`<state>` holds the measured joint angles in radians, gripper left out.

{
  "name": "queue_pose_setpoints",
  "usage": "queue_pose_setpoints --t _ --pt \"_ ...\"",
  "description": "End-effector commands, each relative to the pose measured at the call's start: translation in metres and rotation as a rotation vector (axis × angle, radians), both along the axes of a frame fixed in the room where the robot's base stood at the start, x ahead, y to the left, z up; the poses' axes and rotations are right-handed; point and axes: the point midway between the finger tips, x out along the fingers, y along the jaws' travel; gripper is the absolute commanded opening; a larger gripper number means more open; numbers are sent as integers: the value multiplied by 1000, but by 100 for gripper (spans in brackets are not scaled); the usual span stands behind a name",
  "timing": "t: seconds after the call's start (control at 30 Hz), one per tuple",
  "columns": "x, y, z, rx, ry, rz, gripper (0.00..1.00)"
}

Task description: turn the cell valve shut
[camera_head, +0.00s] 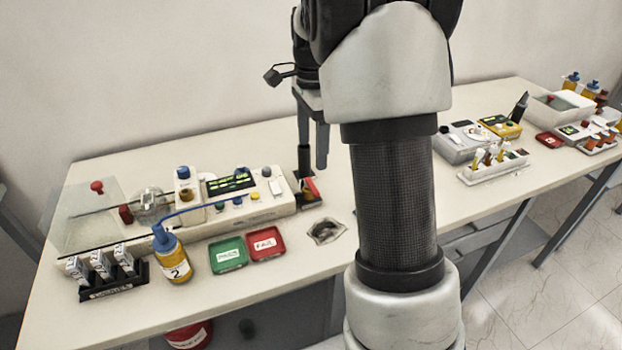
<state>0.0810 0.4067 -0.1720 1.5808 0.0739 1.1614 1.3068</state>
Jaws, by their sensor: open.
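A white tester (240,211) with a green-lit display stands on the left part of the bench. A round glass cell (150,204) sits at its left, partly behind a clear panel. Several coloured knobs and caps show on and around the tester; I cannot tell for certain which is the cell valve. A small red and black part (309,188) is at the tester's right end. My gripper (313,160) is open, pointing down just above or behind that part; I cannot tell whether it touches it. My arm hides the middle of the bench.
A labelled bottle (174,262) with a blue cap, a vial rack (112,280), a green tray (229,255) and a red tray (268,245) stand in front of the tester. A tube rack (494,167) and instruments (466,141) are at right. Bare bench lies behind the tester.

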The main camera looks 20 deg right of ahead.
Motion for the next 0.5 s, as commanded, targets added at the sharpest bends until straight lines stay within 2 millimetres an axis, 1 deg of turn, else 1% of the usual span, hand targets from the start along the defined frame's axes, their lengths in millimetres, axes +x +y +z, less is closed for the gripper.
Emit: queue_pose_setpoints --t 0.03,0.3,0.4,0.5 --pt "-1 0 -14 1 5 0 73" --pt "-1 0 -69 1 3 -1 73" --pt "-1 0 -84 1 2 0 73" --pt "-1 0 -95 0 2 1 73"
